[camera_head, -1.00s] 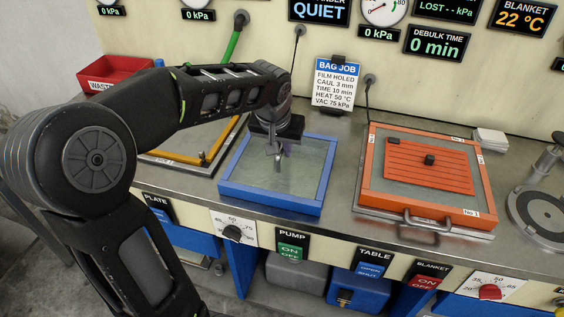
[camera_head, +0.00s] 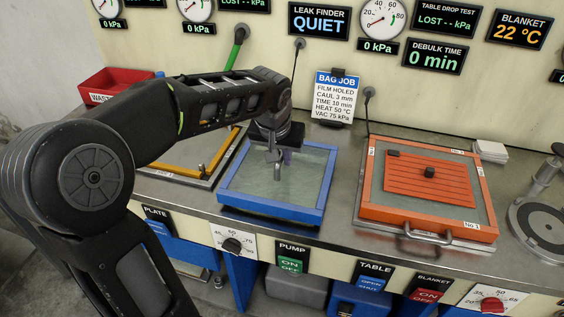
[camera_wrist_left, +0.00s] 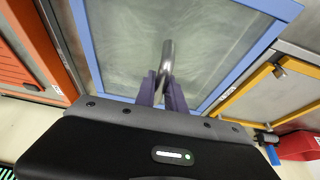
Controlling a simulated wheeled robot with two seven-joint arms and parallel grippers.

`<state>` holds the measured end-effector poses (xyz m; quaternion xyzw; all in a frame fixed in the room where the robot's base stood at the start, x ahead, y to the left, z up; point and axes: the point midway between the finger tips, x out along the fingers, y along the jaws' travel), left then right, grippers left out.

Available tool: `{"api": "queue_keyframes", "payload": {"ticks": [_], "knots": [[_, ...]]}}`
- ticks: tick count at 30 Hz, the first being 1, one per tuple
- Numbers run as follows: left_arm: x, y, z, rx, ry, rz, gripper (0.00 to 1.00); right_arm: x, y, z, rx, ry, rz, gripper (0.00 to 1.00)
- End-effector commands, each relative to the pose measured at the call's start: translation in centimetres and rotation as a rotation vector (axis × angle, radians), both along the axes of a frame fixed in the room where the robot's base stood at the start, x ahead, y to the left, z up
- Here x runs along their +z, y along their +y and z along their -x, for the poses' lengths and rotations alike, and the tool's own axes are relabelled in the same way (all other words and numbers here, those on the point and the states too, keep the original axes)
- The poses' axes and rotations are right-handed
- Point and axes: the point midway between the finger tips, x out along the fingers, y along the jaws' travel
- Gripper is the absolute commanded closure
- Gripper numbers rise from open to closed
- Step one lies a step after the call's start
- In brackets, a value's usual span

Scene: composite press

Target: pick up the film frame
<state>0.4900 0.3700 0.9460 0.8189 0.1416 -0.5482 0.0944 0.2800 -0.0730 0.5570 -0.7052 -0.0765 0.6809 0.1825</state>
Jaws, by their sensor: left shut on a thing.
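The film frame (camera_head: 268,206) is a blue rectangular frame with a cloudy, see-through greenish sheet. It is at the bench's middle in the head view, and its blue border (camera_wrist_left: 92,62) also shows in the left wrist view. My left gripper (camera_head: 273,152) is over the frame's far part, fingers pointing down. My right gripper is not in view.
A yellow-edged frame (camera_head: 178,164) lies at left, partly behind my left arm. An orange frame (camera_head: 415,222) with a ribbed orange panel (camera_head: 425,180) lies at right. A red waste bin (camera_head: 105,83) stands back left. A round metal fixture (camera_head: 545,222) is far right.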

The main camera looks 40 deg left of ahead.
Motion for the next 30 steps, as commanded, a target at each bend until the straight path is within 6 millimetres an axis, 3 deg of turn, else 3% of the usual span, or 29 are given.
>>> {"api": "queue_keyframes", "payload": {"ticks": [9, 13, 30], "knots": [[6.2, 0.0, -0.1, -0.001, -0.007, -0.001, 1.00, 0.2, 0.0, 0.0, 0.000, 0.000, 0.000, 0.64], [8.0, 0.0, -0.1, -0.001, -0.006, 0.000, 1.00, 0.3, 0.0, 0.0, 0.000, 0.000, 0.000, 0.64], [8.7, 0.0, -0.1, 0.000, -0.004, 0.000, 1.00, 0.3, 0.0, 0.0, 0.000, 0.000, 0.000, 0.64]]}}
